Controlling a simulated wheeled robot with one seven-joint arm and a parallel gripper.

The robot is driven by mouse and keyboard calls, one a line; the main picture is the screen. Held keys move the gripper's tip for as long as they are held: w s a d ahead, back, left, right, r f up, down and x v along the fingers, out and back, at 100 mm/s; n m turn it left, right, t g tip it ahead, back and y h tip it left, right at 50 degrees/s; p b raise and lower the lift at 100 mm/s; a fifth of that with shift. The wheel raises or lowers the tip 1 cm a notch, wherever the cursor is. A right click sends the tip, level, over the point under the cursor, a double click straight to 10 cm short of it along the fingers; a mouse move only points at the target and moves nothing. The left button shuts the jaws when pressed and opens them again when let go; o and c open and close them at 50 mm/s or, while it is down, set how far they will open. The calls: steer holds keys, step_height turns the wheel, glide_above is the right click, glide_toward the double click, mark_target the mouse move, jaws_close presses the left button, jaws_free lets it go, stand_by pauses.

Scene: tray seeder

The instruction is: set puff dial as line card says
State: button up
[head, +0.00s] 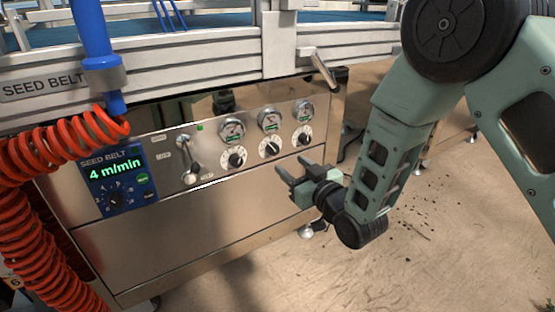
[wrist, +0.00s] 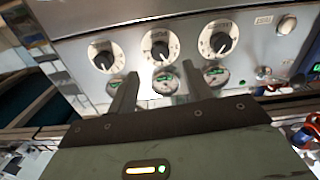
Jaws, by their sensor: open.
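Three round white dials with black knobs sit in a row on the steel panel: a left dial (head: 236,158), a middle dial (head: 270,147) and a right dial (head: 303,135). Their labels are too small to read, so I cannot tell which is the puff dial. In the wrist view the row appears turned over, with the middle dial (wrist: 158,46) straight beyond my fingers. My gripper (head: 285,183) is open and empty, in front of and below the right-hand dials, apart from them. It also shows in the wrist view (wrist: 158,75). I see no readable line card.
A gauge sits above each dial, such as the left gauge (head: 231,129). Left of them are a lever with a ball end (head: 189,177) and a blue seed belt display (head: 117,168) reading 4 m/min. An orange coiled hose (head: 40,230) hangs at far left. A handle (head: 324,70) juts out above right.

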mark_target(275, 152)
steer(key=b+x, duration=0.2)
steer(key=x, duration=0.5)
steer(key=shift+w+a, duration=0.2)
steer(key=shift+w, duration=0.15)
steer(key=c, duration=1)
